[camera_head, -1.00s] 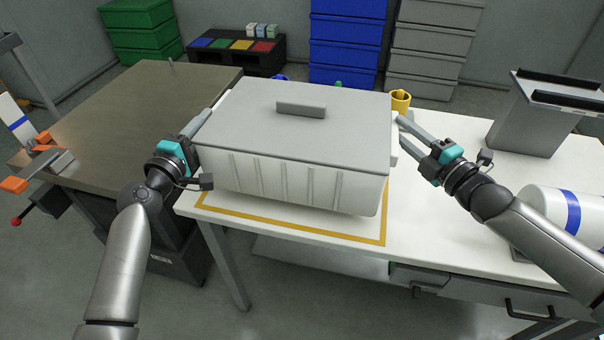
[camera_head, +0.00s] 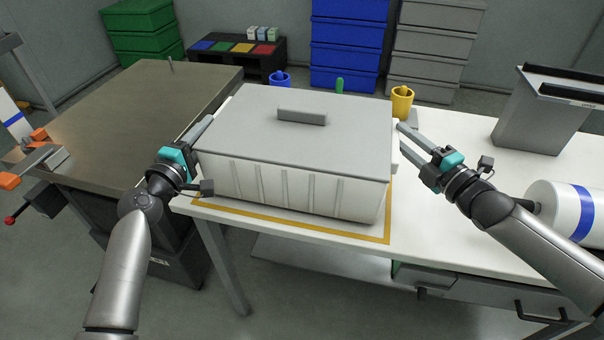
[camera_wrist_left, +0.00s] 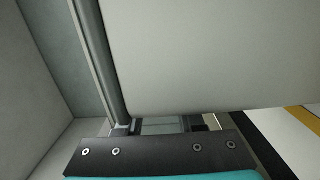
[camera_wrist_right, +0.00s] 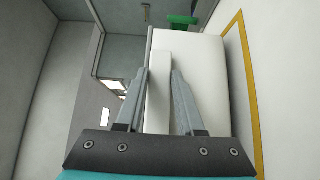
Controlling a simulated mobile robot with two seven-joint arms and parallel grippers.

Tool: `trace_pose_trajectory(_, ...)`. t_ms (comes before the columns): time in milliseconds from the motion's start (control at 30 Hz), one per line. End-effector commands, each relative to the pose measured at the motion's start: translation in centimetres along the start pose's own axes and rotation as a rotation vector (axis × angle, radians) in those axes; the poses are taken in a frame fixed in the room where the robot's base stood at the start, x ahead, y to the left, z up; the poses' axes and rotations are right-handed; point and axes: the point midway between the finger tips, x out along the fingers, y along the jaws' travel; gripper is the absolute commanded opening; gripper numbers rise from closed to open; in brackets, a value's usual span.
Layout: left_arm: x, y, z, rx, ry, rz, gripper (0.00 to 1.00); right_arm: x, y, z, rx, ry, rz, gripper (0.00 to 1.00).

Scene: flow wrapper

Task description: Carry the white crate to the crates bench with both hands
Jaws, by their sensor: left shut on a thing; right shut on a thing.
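The white crate (camera_head: 290,187) with its grey lid (camera_head: 300,135) is at the near part of the white table, within or over a yellow outlined rectangle. My left gripper (camera_head: 207,127) is at the crate's left end, shut on it; in the left wrist view the crate's pale surface (camera_wrist_left: 210,55) fills much of the picture and the grip itself is mostly hidden. My right gripper (camera_head: 402,138) is at the crate's right end. In the right wrist view its two fingers (camera_wrist_right: 158,95) are on either side of a white handle strip (camera_wrist_right: 159,80) on the crate.
A brown-topped bench (camera_head: 130,100) stands to the left. A yellow cup (camera_head: 402,103) and a blue cup (camera_head: 280,80) are behind the crate. A grey bin (camera_head: 541,112) and a white roll (camera_head: 560,208) with a blue band are on the right. Crate stacks stand behind the table.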

Motion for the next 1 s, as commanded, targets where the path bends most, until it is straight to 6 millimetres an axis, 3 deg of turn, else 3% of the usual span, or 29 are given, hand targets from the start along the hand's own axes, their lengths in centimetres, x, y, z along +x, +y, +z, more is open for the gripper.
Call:
trace_pose_trajectory(367,0.0,-1.4,-0.2,0.002,0.005,0.007,0.0,0.0,-1.3,0.1,-0.002,-0.002,0.006,0.0)
trace_pose_trajectory(400,0.0,-1.4,-0.1,0.001,0.003,0.001,0.42,0.0,-1.4,0.1,-0.001,-0.003,-0.001,0.41)
trace_pose_trajectory(600,0.0,-1.4,-0.1,0.001,0.002,0.001,0.64,0.0,-1.4,0.1,-0.001,-0.002,0.0,0.64)
trace_pose_trajectory(1000,-0.6,-1.5,-0.1,0.0,0.001,-0.001,0.67,0.0,-1.4,0.0,0.0,0.0,0.0,0.67)
